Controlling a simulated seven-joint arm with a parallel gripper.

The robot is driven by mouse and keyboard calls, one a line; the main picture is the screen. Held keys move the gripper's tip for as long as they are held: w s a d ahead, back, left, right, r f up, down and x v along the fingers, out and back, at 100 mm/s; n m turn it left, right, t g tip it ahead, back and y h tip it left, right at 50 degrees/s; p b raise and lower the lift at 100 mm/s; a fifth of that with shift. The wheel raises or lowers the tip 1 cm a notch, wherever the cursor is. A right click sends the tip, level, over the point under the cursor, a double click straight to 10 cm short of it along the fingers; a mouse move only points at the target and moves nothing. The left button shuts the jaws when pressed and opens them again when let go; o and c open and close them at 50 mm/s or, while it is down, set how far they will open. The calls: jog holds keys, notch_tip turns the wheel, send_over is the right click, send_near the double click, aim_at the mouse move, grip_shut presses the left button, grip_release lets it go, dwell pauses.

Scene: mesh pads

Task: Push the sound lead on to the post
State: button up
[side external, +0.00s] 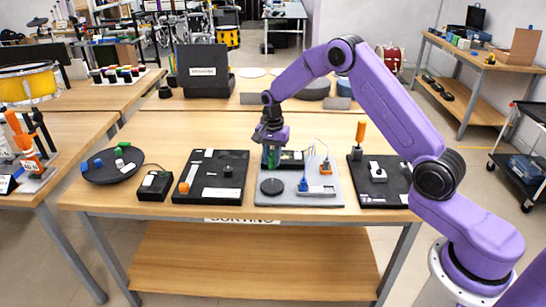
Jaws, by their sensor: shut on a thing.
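My gripper (271,146) points down over the back left of a grey board (332,196) and is shut on a small green piece (272,160). The fingers hide much of it, and I cannot tell whether it touches what is below. A black block (292,158) with a pale label stands beside it at the board's back. A blue piece (303,185) and an orange piece (326,167) stand on the board, with thin wires arching near them. A black disc (271,187) lies at front left. I cannot tell which piece is the sound lead or the post.
Farther left are a small black box (154,186) and a round black tray (95,174). A black board with an orange-handled upright (361,134) stands to the right.

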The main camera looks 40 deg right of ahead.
jog(key=shift+f, duration=0.1)
jog(key=shift+f, duration=2)
jog(key=shift+f, duration=1.55)
jog(key=o, duration=0.9)
